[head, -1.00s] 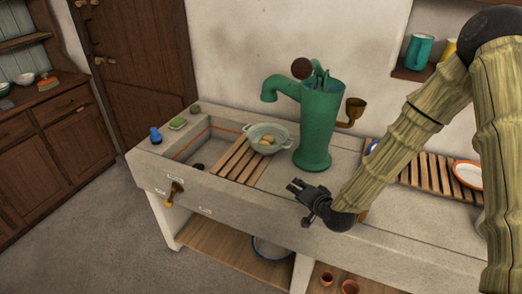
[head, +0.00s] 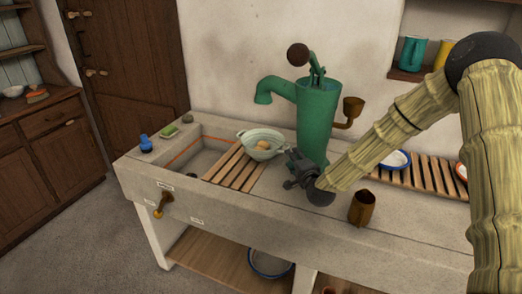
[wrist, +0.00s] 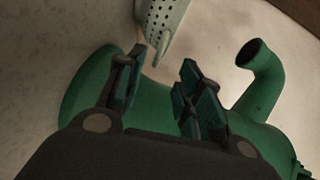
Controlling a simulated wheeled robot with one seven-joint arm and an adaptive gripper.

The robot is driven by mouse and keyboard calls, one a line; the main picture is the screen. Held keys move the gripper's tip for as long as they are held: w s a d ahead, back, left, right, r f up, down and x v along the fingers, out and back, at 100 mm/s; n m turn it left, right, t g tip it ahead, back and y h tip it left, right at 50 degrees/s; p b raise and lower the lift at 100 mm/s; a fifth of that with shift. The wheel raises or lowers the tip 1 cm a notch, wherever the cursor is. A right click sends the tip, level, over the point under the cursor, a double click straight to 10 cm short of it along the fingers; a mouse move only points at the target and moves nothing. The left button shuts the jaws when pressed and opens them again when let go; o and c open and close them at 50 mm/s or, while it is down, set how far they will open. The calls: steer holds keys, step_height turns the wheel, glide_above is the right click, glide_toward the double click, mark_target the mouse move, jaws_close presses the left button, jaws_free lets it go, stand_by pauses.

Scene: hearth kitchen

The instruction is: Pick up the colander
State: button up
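My gripper (head: 288,171) is just right of the colander, in front of the pump's base. In the wrist view my gripper's fingers (wrist: 162,82) are spread with a gap between them and nothing held. The left finger appears close to the colander's edge; I cannot tell whether they touch.
The green hand pump (head: 317,120) stands close behind my gripper. A brown jug (head: 362,208) stands right of my wrist on the counter. The slatted rack (head: 228,172) spans part of the sink (head: 207,152).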

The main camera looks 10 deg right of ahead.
steer(key=shift+w+f+p, duration=0.2)
steer(key=shift+w+p, duration=0.1)
steer(key=shift+w, duration=0.75)
steer(key=shift+w+f+p, duration=0.15)
steer(key=shift+w+p, duration=0.1)
steer(key=shift+w, duration=0.85)
steer(key=shift+w+f+p, duration=0.2)
steer(key=shift+w+p, duration=0.1)
steer(key=shift+w, duration=0.75)
steer(key=shift+a+r, duration=0.1)
jaws_close()
